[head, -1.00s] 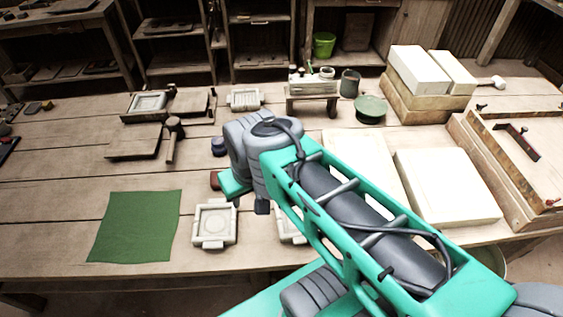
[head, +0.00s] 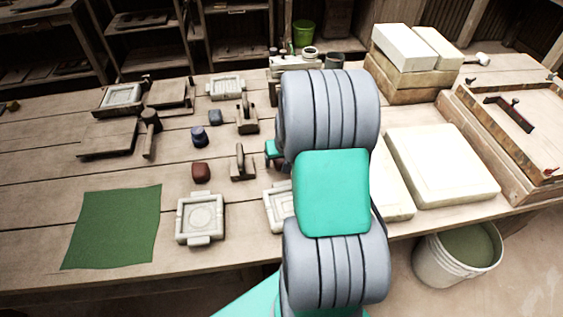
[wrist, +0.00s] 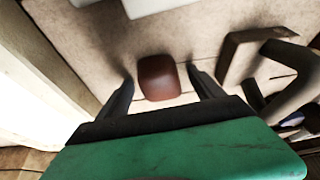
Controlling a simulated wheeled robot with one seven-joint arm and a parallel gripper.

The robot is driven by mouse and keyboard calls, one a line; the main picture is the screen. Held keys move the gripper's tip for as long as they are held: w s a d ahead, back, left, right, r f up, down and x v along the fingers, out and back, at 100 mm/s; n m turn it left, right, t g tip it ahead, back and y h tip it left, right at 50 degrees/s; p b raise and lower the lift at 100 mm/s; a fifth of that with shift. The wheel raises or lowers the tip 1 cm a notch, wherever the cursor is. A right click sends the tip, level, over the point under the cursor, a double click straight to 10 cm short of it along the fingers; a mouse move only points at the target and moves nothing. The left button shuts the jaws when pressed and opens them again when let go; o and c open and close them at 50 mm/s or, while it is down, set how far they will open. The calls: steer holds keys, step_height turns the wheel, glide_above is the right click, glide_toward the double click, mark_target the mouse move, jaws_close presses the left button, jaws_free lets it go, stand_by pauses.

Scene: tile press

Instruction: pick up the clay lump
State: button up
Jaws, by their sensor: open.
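The fingers are spread, with a gap on each side of the lump. I cannot tell the exact height above it. In the head view most of my gripper is hidden behind my arm.
A second mould (head: 275,207) is partly behind my arm. A green cloth (head: 115,228) lies at front left.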

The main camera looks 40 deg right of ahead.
steer(key=c, duration=1.7)
steer(key=shift+r, duration=0.1)
